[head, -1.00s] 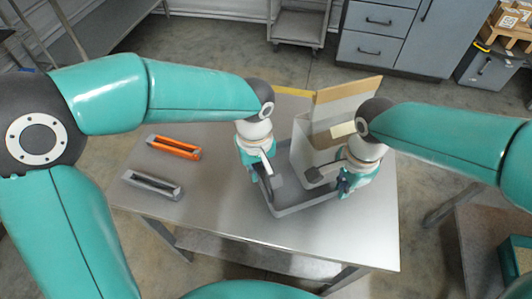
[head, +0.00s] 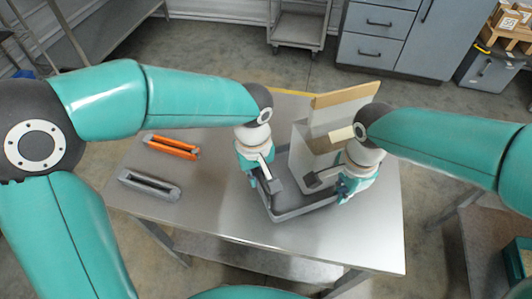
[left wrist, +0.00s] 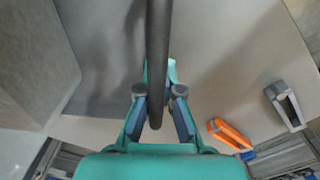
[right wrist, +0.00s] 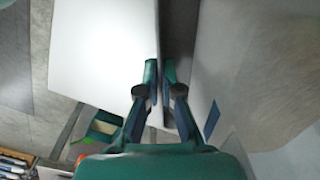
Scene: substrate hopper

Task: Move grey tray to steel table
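The arms hide part of the tray and box.
An orange holder (head: 172,147) and a grey holder (head: 149,186) lie on the table's left part. Another metal bench (head: 105,25) is at upper left. Grey drawers (head: 370,45) and a cart (head: 299,28) stand behind. The table's front left is clear.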

